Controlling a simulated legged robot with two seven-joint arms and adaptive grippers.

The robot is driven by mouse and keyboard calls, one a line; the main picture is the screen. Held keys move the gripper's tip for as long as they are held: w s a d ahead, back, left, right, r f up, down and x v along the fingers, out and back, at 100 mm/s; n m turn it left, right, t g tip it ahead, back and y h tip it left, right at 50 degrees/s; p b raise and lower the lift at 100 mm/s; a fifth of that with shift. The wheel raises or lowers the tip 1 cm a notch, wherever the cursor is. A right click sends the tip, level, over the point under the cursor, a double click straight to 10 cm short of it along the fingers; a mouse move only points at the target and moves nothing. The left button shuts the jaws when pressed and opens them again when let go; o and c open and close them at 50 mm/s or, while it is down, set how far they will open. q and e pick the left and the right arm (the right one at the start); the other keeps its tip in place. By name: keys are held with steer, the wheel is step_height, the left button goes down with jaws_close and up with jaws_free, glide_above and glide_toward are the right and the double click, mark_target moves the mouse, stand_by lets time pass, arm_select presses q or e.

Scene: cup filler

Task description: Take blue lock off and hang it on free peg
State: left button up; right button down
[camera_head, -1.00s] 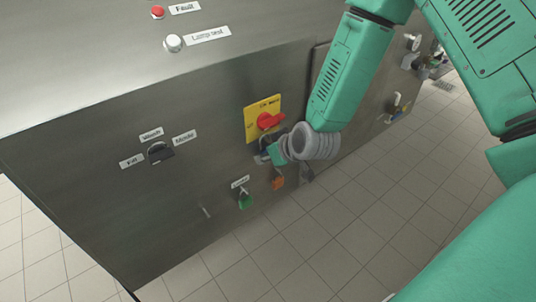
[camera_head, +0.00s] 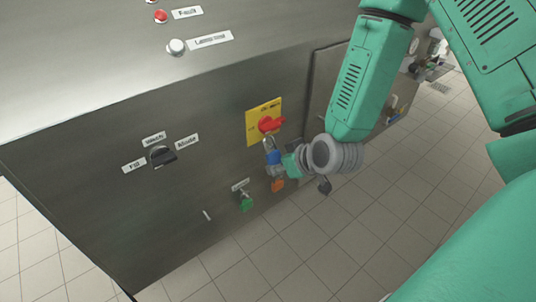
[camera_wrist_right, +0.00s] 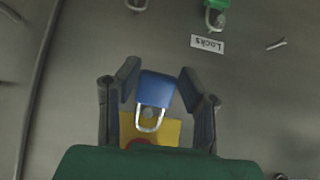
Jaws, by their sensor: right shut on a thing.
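The blue lock (camera_head: 272,157) is upright just below the red switch handle (camera_head: 270,124) on its yellow plate (camera_head: 250,128), shackle up. In the right wrist view the blue lock (camera_wrist_right: 156,88) is between the two fingers of my right gripper (camera_wrist_right: 158,82), its shackle over the yellow plate (camera_wrist_right: 170,130). My right gripper (camera_head: 278,162) is shut on the lock body. I cannot tell whether the shackle is still through the switch. A bare peg (camera_head: 207,215) sticks out left of the green lock; it also shows in the right wrist view (camera_wrist_right: 277,43). My left gripper is out of view.
A green lock (camera_head: 246,203) hangs under the "Locks" label (camera_head: 240,185). An orange lock (camera_head: 278,185) hangs close below my right gripper. A black selector knob (camera_head: 162,156) is farther left on the steel panel. The panel around the bare peg is clear.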

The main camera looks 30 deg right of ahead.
steer(key=s+d+p, duration=0.1)
steer(key=s+p, duration=0.5)
steer(key=s, duration=0.7)
steer(key=shift+d, duration=0.2)
steer(key=shift+d, duration=0.1)
steer(key=shift+r, duration=0.1)
